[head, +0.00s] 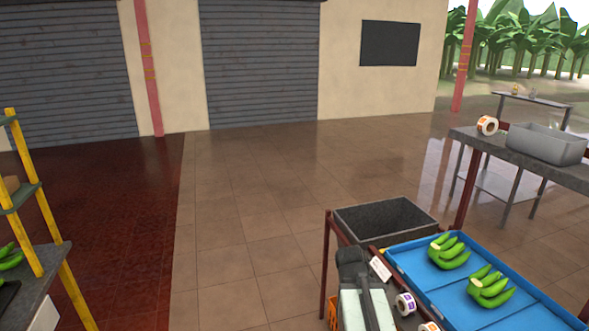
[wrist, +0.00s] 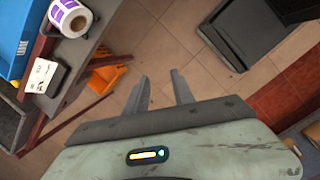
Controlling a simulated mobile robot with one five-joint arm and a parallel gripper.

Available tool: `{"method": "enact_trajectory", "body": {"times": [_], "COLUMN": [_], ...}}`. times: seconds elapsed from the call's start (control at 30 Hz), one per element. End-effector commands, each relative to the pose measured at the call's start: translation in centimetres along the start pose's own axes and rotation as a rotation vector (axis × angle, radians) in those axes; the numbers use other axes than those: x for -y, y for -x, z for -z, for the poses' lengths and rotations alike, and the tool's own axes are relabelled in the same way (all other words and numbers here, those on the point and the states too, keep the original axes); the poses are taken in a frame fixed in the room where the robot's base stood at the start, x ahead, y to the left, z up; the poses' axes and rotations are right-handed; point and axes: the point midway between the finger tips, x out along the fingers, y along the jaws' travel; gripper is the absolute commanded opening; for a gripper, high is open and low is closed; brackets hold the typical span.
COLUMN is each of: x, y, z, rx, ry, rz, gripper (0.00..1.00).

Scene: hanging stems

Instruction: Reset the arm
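My gripper (wrist: 160,88) shows in the wrist view with its two fingers apart and nothing between them. Tiled floor lies beyond the fingertips. In the head view, part of my arm (head: 360,305) rises at the bottom, beside the near-left edge of a blue tray (head: 405,263). The gripper fingers cannot be made out in that view.
Two green banana bunches (head: 448,252) (head: 490,289) lie in the blue tray. A dark grey crate (head: 375,240) stands behind it. A label roll (wrist: 70,17) and an orange bin (wrist: 105,77) are near the gripper. Open floor (head: 240,230) lies left.

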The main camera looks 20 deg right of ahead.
Motion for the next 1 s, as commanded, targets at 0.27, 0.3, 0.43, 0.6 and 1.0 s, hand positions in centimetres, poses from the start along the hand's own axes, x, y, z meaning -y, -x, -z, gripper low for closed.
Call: {"method": "enact_trajectory", "body": {"times": [0.27,0.3,0.43,0.6,1.0], "x": [6.5,7.5,8.7,9.3,9.3], "y": [3.5,3.8,4.1,4.3,4.2], "z": [16.0,17.6,18.9,19.4,19.4], "rx": [-0.112,-0.128,-0.152,-0.15,-0.137], "ry": [-0.157,-0.225,-0.511,-0.824,-0.968], "rz": [0.025,0.042,0.107,0.172,0.185], "gripper": [0.3,0.3,0.3,0.3,0.3]}}
